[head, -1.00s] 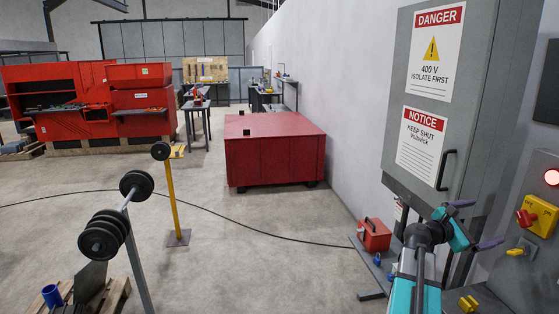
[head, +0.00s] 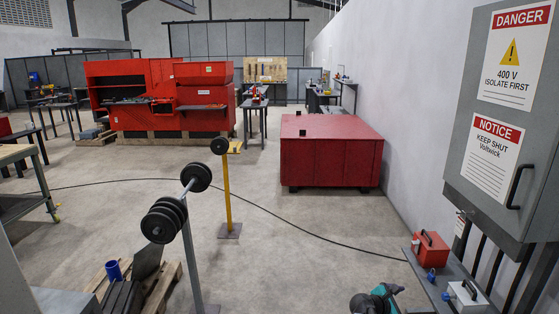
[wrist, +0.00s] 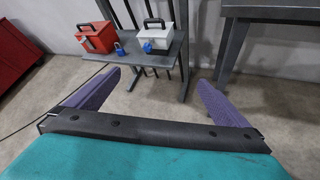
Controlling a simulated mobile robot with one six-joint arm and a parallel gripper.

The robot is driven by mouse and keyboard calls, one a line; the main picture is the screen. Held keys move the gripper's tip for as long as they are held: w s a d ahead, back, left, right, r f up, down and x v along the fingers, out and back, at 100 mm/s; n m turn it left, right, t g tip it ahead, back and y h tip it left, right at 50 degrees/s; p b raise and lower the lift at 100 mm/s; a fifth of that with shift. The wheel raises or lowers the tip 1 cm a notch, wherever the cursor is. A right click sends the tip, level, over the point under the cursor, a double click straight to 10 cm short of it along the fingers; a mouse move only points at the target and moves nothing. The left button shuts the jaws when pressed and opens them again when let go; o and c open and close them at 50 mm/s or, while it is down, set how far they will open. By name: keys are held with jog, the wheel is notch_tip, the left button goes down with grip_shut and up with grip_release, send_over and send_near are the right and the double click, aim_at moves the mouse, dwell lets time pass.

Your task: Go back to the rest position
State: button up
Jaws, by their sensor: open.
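My gripper (wrist: 145,92) shows in the wrist view with its two purple fingers wide apart and nothing between them. In the head view only part of my arm shows at the bottom edge, right of the middle, and the fingertips are not clear there. In the wrist view my gripper faces a small grey bench beyond the fingers, and bare floor lies between the fingers.
The bench (wrist: 150,58) carries a red box (wrist: 97,37), a white box (wrist: 155,34) and blue padlocks. A grey cabinet (head: 497,222) with warning signs stands at right. A red crate (head: 330,158) stands mid-floor; a yellow post (head: 227,190) and weighted bar are left. Open floor lies between.

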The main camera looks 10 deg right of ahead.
jog(key=s+a+f+m+g+y, duration=0.1)
jog(key=s+a+f+y, duration=0.3)
jog(key=a+f, duration=0.75)
jog(key=s+a+f+m+g+y, duration=0.1)
jog(key=s+a+f+m, duration=0.1)
jog(key=s+a+f, duration=0.7)
jog(key=s+a+f+m+g+y, duration=0.3)
jog(key=s+a+m, duration=0.3)
jog(key=a, duration=0.5)
jog(key=s+a+f+m+g+y, duration=0.3)
jog(key=s+a+f+m, duration=0.3)
jog(key=s+a, duration=0.4)
jog(key=shift+a+m+y, duration=0.4)
jog(key=shift+a+y, duration=0.2)
jog(key=shift+a, duration=0.3)
